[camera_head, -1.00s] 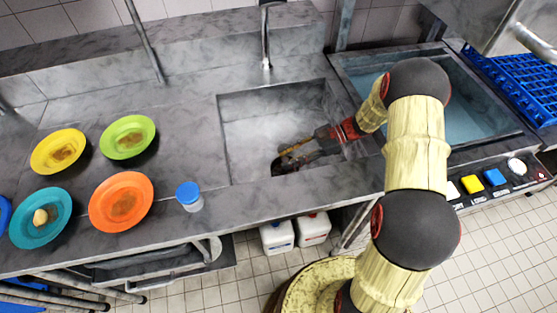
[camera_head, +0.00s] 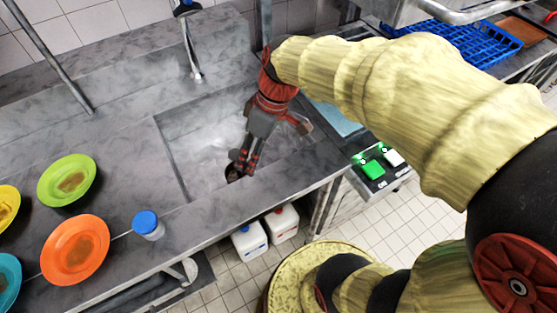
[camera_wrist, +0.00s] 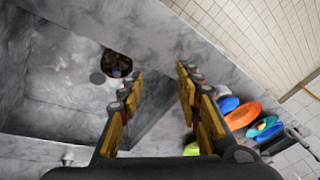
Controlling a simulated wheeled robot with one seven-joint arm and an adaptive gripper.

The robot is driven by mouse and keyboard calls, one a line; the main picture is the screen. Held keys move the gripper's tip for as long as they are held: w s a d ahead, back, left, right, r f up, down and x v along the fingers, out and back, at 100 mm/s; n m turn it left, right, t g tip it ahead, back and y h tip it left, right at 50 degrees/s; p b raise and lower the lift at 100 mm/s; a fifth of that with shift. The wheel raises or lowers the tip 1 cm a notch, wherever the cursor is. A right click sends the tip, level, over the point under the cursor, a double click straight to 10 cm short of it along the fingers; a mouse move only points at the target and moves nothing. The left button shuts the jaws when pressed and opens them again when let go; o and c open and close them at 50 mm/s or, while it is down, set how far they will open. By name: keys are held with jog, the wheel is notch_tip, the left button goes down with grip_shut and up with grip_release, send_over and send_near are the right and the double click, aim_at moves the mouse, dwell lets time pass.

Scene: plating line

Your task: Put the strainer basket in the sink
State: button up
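The sink basin (camera_head: 190,145) is a grey recess in the counter. A dark round opening (camera_wrist: 116,64) with a brownish rim shows in its floor in the wrist view, with something dark inside it. I cannot tell whether this is the strainer basket seated in the drain or only the drain. In the head view a dark round patch (camera_head: 233,172) lies by my fingertips. My gripper (camera_head: 242,166) points down over the basin. In the wrist view its fingers (camera_wrist: 158,76) stand apart with nothing between them.
An orange plate (camera_head: 75,250), a green plate (camera_head: 67,181) and a blue-capped jar (camera_head: 147,226) stand on the counter left of the sink. A faucet (camera_head: 190,45) rises behind the basin. A lit green button (camera_head: 372,169) is on the panel at right.

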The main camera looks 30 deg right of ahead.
jog(key=s+d+r+m+t+h, duration=0.2)
jog(key=s+r+m+t+h, duration=0.1)
jog(key=s+r+m, duration=0.3)
jog(key=shift+s+d+m+t+h, duration=0.3)
jog(key=shift+s+m+t, duration=0.3)
jog(key=shift+s+t, duration=0.45)
jog(key=shift+r, duration=0.1)
